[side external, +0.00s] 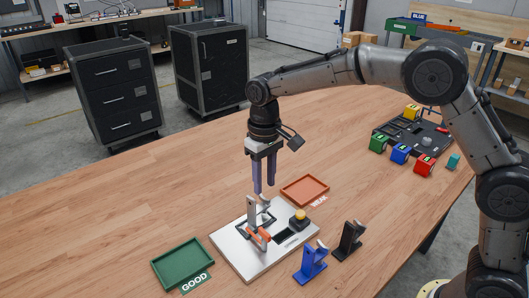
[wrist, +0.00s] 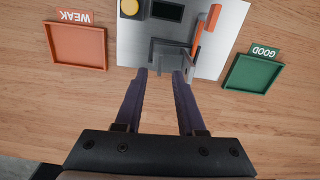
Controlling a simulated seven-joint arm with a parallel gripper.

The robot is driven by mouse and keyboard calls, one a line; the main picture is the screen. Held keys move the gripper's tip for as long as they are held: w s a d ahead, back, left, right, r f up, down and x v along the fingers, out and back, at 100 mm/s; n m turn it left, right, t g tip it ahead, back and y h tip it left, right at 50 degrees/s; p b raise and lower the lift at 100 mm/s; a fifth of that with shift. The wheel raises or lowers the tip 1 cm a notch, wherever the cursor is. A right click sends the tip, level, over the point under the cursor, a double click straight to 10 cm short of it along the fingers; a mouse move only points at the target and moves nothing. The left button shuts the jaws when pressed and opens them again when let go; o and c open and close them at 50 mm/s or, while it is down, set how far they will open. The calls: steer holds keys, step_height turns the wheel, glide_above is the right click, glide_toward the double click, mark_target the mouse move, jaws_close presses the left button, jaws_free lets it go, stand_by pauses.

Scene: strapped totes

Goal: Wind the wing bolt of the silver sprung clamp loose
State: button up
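The silver sprung clamp (side external: 252,210) appears to be the upright grey piece on the pale metal plate, beside an orange-handled lever (side external: 263,235). In the wrist view the grey clamp (wrist: 170,52) lies just beyond my fingertips, with the orange lever (wrist: 207,28) to its right. I cannot make out its wing bolt clearly. My gripper (side external: 264,190) points down above the clamp, its two purple-grey fingers apart. In the wrist view my gripper (wrist: 160,73) shows an empty gap between the tips; I cannot tell whether they touch the clamp.
The metal plate (side external: 230,242) also carries a yellow button (side external: 300,214) and a dark display (side external: 284,235). A green GOOD tray (side external: 182,264) and an orange WEAK tray (side external: 305,189) flank it. Blue (side external: 311,263) and black (side external: 348,241) clamps stand at its right. Colored blocks (side external: 400,153) sit farther right.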

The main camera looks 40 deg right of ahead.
step_height(320, 180, up, 10)
stand_by(0.3)
